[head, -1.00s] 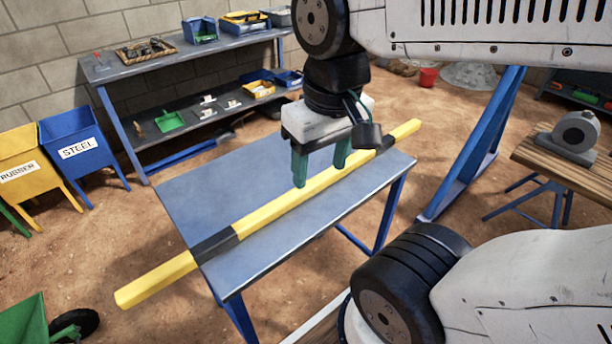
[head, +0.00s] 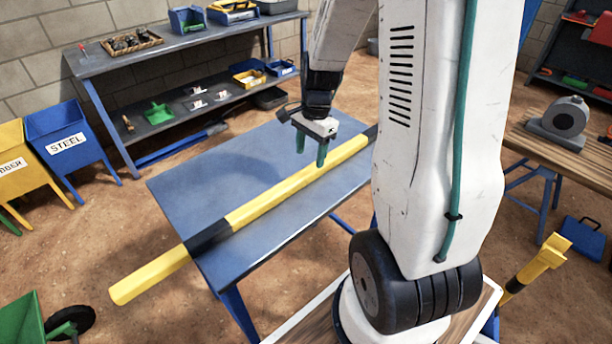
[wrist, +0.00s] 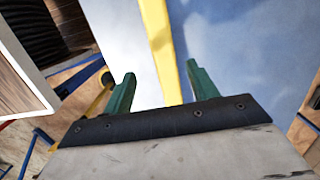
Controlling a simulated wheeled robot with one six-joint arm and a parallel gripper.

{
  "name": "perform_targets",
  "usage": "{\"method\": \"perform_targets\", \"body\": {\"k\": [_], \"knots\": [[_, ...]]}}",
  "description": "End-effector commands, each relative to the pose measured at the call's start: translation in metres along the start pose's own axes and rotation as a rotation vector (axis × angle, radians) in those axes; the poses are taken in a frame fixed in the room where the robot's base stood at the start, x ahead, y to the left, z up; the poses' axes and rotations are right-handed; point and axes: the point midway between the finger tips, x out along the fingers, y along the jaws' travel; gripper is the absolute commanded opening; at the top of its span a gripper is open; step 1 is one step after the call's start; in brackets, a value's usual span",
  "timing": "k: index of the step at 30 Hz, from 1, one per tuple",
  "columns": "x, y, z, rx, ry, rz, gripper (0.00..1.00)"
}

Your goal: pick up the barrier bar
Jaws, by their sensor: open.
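The barrier bar (head: 283,197) is a long yellow bar with black bands. It lies diagonally across the blue-grey table (head: 192,195), and its near yellow end sticks out past the table's left edge. Its far end is hidden behind my arm. My gripper (head: 310,160) has two green fingers, open and empty, pointing down above the far half of the bar. In the wrist view my gripper (wrist: 157,85) shows its fingers wide apart, with the yellow bar (wrist: 160,45) running between them in the picture, nearer the right finger. I cannot tell the height between fingertips and bar.
A shelf bench (head: 190,50) with trays stands at the back left. A blue STEEL bin (head: 68,140) and a yellow bin (head: 20,165) stand at left. A green barrow (head: 22,305) is at lower left. A wooden table (head: 580,150) with a grey machine (head: 562,118) is at right.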

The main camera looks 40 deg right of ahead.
Motion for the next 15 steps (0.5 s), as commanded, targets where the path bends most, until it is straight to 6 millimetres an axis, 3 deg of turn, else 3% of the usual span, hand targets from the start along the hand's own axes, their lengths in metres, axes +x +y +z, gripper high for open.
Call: {"method": "perform_targets", "body": {"k": [15], "knots": [[0.067,-0.006,0.001,-0.002,-0.002,0.004,0.58]]}}
